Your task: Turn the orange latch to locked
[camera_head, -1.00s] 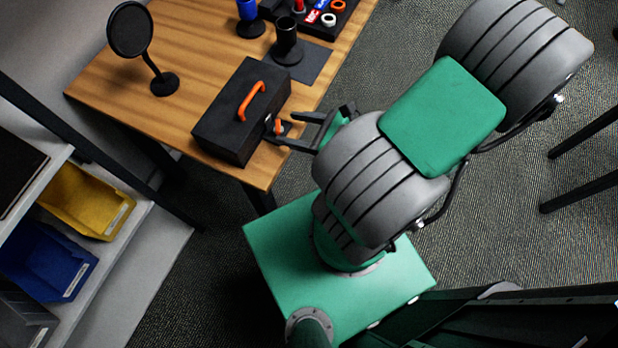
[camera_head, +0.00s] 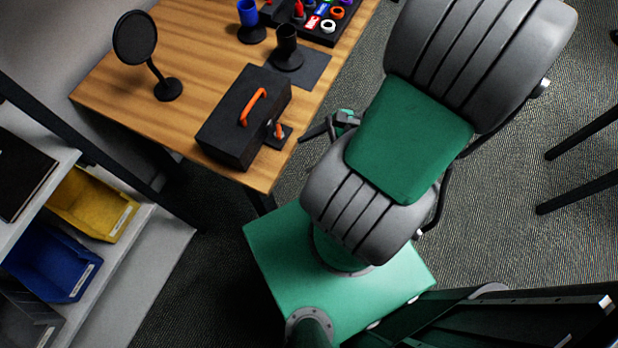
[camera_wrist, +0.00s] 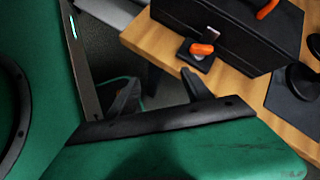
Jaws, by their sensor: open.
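The orange latch (camera_head: 278,130) sits on a small dark base at the right side of the black box (camera_head: 222,148), near the table's front edge. In the wrist view the orange latch (camera_wrist: 201,49) lies beyond the fingers, with the box (camera_wrist: 225,22) behind it. My gripper (camera_head: 318,128) is to the right of the latch in the head view, apart from it. In the wrist view my gripper (camera_wrist: 160,85) has its fingers spread with nothing between them. My arm hides part of the gripper in the head view.
On the wooden table (camera_head: 130,95) stand a round black disc on a stand (camera_head: 136,40), a blue cup (camera_head: 249,22), a black cup (camera_head: 287,50) and a tray of small coloured parts (camera_head: 345,12). A shelf with yellow (camera_head: 95,203) and blue bins (camera_head: 50,262) stands at left.

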